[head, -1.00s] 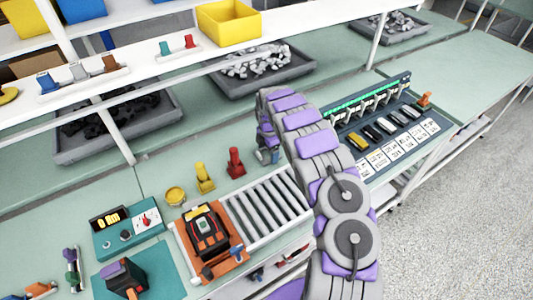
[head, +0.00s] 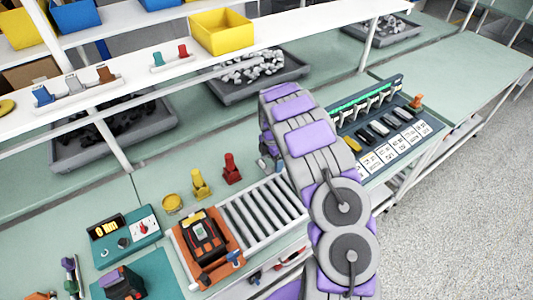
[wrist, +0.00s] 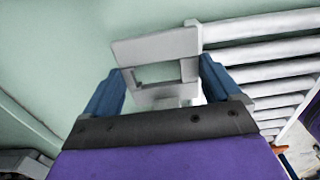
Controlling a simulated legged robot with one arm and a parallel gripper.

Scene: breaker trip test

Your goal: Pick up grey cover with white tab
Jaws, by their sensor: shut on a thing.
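My gripper (wrist: 160,78) has blue fingers in the wrist view. They are shut on a light grey piece with a window-like opening, the grey cover (wrist: 155,46). The cover lies between and beyond the fingertips, over green bench top and beside white roller slats. Its white tab cannot be told apart clearly. In the head view my arm hides most of the gripper and the cover, just behind the roller track and right of the red post.
A roller track (head: 262,213) crosses the bench beside an orange-based breaker (head: 205,238). Yellow (head: 200,184) and red (head: 231,169) posts stand nearby. A labelled panel (head: 425,128) is at right, a tester box (head: 127,238) at left. A shelf (head: 130,82) overhangs the bench.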

